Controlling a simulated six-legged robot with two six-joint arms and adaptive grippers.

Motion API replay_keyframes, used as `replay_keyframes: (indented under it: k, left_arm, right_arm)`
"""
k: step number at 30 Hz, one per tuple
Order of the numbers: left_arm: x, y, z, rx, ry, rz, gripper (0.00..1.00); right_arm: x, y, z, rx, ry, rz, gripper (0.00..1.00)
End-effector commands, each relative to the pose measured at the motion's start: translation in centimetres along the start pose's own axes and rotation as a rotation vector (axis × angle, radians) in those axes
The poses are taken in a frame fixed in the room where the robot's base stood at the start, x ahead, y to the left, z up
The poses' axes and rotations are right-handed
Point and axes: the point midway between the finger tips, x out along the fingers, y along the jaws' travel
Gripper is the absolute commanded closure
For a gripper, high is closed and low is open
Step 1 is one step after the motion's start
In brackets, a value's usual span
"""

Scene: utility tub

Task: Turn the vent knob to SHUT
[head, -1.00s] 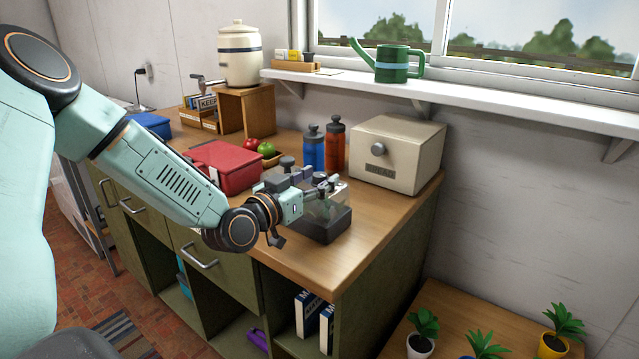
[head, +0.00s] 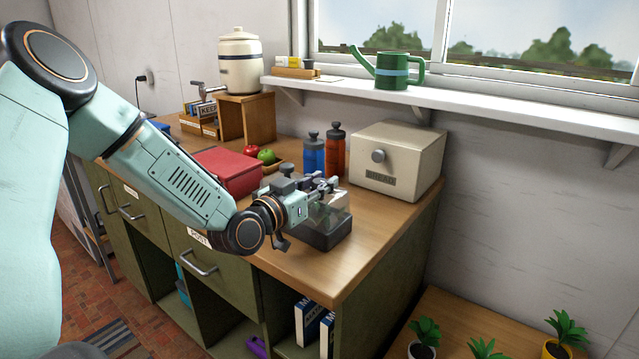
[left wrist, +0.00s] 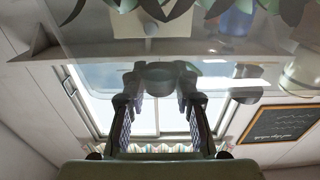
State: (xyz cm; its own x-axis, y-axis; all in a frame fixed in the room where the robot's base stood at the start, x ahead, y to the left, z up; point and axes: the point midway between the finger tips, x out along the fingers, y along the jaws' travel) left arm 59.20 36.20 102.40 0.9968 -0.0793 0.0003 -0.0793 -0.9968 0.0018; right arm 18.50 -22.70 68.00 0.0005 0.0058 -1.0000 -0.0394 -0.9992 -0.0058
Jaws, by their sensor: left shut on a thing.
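A clear-lidded box with a dark base (head: 325,237) sits on the wooden counter near its front right edge. My left gripper (head: 328,185) is over its lid, coming in from the left. It is shut on the vent knob, which it hides in the head view. In the left wrist view, a dim greyish round shape, seemingly the knob (left wrist: 159,72), shows between the fingertips. The clear lid spreads across the top of that picture, with leaves behind it. No knob marking can be read, so its setting cannot be told. My right gripper is not in view.
A cream bread box (head: 405,160) stands behind right. Blue (head: 314,156) and orange (head: 334,150) bottles stand behind the clear-lidded box. A red box (head: 226,170) is left of it. Potted plants (head: 425,333) are lower right. Bare counter (head: 375,235) lies right.

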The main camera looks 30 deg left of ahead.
Motion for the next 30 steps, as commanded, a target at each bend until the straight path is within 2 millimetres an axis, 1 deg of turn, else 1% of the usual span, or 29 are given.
replay_keyframes:
  k: [1, 5, 6, 14, 22, 30]
  left_arm:
    - [0.0, 0.0, 0.0, 0.0, 0.0, 0.0, 0.88]
    - [0.0, 0.0, 0.0, 0.0, 0.001, 0.0, 0.99]
    - [0.0, 0.0, 0.0, 0.0, 0.001, 0.0, 1.0]
    - [0.0, 0.1, 0.0, 0.0, 0.0, -0.02, 1.0]
    - [0.1, 0.2, 0.1, 0.005, -0.001, -0.129, 1.0]
    - [0.0, 0.0, 0.0, 0.001, 0.001, -0.182, 1.0]
  right_arm:
    - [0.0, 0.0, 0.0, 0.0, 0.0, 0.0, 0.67]
    - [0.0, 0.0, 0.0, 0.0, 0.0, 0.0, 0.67]
    - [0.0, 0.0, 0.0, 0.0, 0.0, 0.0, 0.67]
    - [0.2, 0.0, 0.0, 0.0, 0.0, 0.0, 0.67]
    - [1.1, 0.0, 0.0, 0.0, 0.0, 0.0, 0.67]
    - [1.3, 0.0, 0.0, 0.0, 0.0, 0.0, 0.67]
